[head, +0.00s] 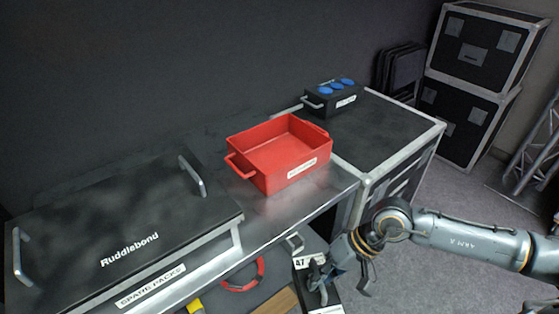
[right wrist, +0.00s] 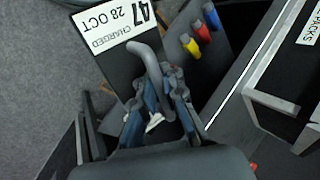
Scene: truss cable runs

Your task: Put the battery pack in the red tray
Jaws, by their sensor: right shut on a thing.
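The red tray (head: 243,178) sits on the metal bench top, open and empty, with a white label on its front. The battery pack is a black block with a grey bar handle and a white label (head: 308,260) reading 47. It is low in front of the bench, and my arm hides part of it. My right gripper (head: 326,272) is shut on the pack's handle. In the right wrist view the gripper (right wrist: 163,88) has its fingers around the handle (right wrist: 148,58), beside the label (right wrist: 112,22). I cannot tell whether the pack is lifted. My left gripper is not in view.
A black Ruddlebond case (head: 110,225) with two handles fills the bench's left. A black box with blue sockets (head: 333,97) stands on a flight case at back right. A red ring (head: 243,275) lies below the bench edge. Colored connectors (right wrist: 200,32) lie near the pack.

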